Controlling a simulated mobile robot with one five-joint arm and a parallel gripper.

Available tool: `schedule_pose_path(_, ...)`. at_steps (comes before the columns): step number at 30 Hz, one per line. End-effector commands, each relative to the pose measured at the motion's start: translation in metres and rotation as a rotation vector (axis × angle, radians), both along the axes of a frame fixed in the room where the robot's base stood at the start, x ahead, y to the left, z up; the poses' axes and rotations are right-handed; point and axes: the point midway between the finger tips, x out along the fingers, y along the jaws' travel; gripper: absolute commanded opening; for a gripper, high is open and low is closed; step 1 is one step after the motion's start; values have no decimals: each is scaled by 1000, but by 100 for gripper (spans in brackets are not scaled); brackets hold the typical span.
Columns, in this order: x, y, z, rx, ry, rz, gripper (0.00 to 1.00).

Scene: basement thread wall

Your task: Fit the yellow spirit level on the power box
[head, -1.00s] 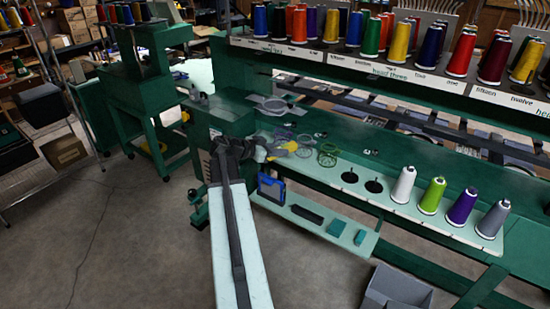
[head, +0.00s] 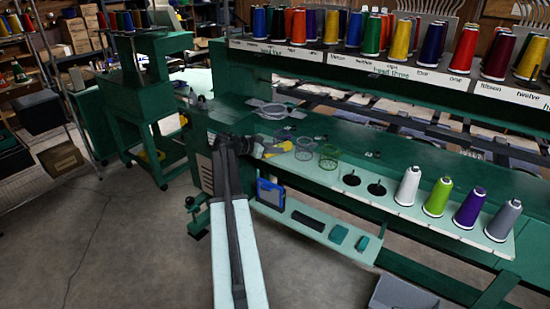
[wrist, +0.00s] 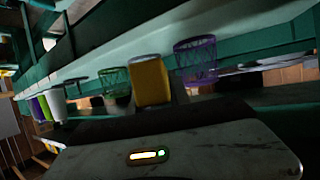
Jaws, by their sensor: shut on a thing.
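In the head view my gripper (head: 258,149) is shut on the yellow spirit level (head: 277,150), which sticks out to the right above the green machine's table. In the wrist view the yellow spirit level (wrist: 150,80) shows as a yellow block beyond a grey slab that fills the lower picture. The slab hides the jaws there. A dark green cabinet (head: 203,168) with vents stands at the machine's left end, partly behind my arm. I cannot tell whether it is the power box.
Purple (head: 304,148) and green (head: 328,156) mesh cups stand right of the level. White (head: 409,185), lime, purple and grey thread cones stand farther right. A lower shelf (head: 325,229) holds a blue-framed device (head: 270,194).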

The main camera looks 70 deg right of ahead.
Motion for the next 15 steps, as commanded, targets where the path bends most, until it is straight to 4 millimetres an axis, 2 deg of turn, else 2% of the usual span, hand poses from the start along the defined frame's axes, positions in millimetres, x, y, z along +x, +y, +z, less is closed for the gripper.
schedule_pose_path(7, 3, -9, -1, 0, 0, 0, 0)
schedule_pose_path(9, 6, -17, -2, 0, 0, -1, 0)
schedule_pose_path(12, 5, -14, -28, 0, 0, -1, 0)
schedule_pose_path(15, 5, -14, -41, 0, 0, -1, 0)
